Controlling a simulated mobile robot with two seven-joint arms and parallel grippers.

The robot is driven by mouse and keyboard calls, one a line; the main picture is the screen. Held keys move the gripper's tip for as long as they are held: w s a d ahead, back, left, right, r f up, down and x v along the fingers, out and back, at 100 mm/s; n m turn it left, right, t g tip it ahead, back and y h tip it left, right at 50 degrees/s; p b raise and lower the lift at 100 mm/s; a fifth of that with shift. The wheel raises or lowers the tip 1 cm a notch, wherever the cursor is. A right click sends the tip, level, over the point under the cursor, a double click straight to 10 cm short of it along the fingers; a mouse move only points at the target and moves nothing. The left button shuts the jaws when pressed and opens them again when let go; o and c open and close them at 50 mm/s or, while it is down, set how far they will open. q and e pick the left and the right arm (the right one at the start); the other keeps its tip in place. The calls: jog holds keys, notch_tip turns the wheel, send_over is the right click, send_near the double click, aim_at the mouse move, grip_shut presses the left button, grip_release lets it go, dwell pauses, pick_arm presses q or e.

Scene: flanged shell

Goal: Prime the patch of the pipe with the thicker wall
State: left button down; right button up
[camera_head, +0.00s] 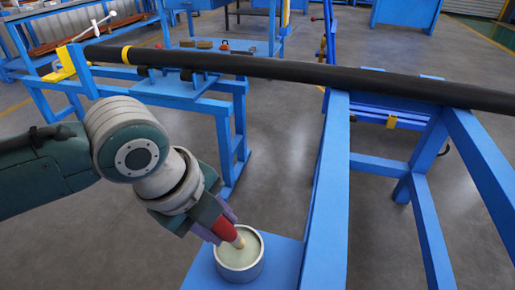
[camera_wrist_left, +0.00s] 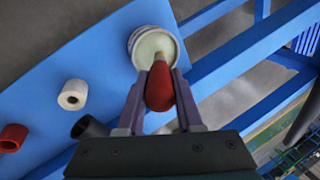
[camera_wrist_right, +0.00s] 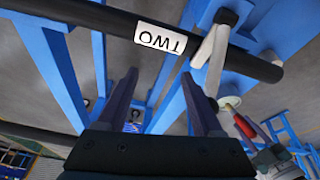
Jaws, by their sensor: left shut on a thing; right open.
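A long black pipe (camera_head: 300,70) lies across blue stands in the head view, with a yellow band (camera_head: 126,54) near its left end. In the right wrist view a black pipe (camera_wrist_right: 110,22) carries a white label reading "TWO" (camera_wrist_right: 160,40), upside down. My left gripper (camera_head: 217,222) is shut on a red-handled brush (camera_wrist_left: 160,88), whose pale tip is at the mouth of a round tin (camera_head: 240,270) of pale green paint. I cannot tell how deep the tip is. My right gripper (camera_wrist_right: 160,90) is open and empty below the labelled pipe. Wall thickness is not visible.
The tin stands on a blue shelf (camera_head: 285,262). In the left wrist view, a white hollow piece (camera_wrist_left: 73,95), a red one (camera_wrist_left: 13,138) and a black one (camera_wrist_left: 90,128) are on or by it. Blue frame beams (camera_head: 325,200) rise right of the tin.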

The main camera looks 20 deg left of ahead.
pick_arm(q)
jog(key=shift+f+b, duration=0.3)
jog(key=shift+f, duration=0.15)
dwell(0.3)
jog(key=shift+f, duration=0.1)
dwell(1.1)
notch_tip(320, 180, up, 7)
jog(key=p, duration=0.8)
dwell(0.6)
